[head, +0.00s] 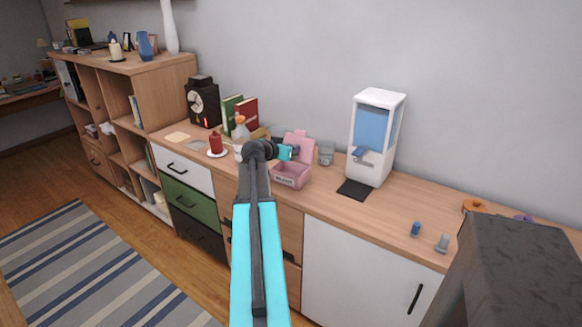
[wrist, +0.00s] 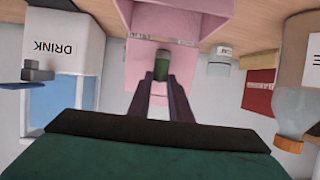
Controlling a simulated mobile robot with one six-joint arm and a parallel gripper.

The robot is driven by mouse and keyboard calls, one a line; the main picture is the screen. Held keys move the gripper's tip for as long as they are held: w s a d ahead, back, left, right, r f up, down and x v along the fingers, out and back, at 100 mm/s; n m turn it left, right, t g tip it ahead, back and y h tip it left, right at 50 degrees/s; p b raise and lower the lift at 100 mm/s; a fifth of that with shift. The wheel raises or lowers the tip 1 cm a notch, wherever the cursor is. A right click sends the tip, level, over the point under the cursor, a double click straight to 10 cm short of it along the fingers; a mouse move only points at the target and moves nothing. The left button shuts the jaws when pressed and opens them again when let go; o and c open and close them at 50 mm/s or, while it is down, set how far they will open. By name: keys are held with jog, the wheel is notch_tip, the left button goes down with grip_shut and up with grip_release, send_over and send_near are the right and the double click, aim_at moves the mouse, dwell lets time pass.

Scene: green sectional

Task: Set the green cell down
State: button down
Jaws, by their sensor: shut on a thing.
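The green cell (wrist: 162,66) is a small dark green cylinder with a pale end. It sits between the fingertips of my gripper (wrist: 162,80) in the wrist view, and the fingers are shut on it. In the head view my gripper (head: 290,152) is above and behind the pink box on the counter; I cannot make out the cell there. The pink box (head: 290,177) has a label on its front and its lid (head: 299,146) stands open. In the wrist view the pink box (wrist: 135,68) is beyond the fingertips; whether the cell touches it is unclear.
A white drink dispenser (head: 383,100) and a grey bucket (head: 326,153) stand right of the box. A bottle (head: 240,130), red candle (head: 215,143) and books (head: 246,112) stand left. A blue cell (head: 416,229) and grey cell (head: 442,242) stand on the wooden counter (head: 400,205), which is clear around them.

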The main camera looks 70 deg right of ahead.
jog(key=shift+f, duration=2.1)
jog(key=shift+f+p, duration=0.35)
jog(key=shift+f, duration=1.6)
jog(key=shift+f, duration=0.15)
jog(key=c, duration=1.6)
grip_release()
jog(key=shift+r, duration=0.25)
jog(key=shift+a, duration=0.45)
jog(key=shift+b+v, duration=0.95)
jog(key=shift+v, duration=4.65)
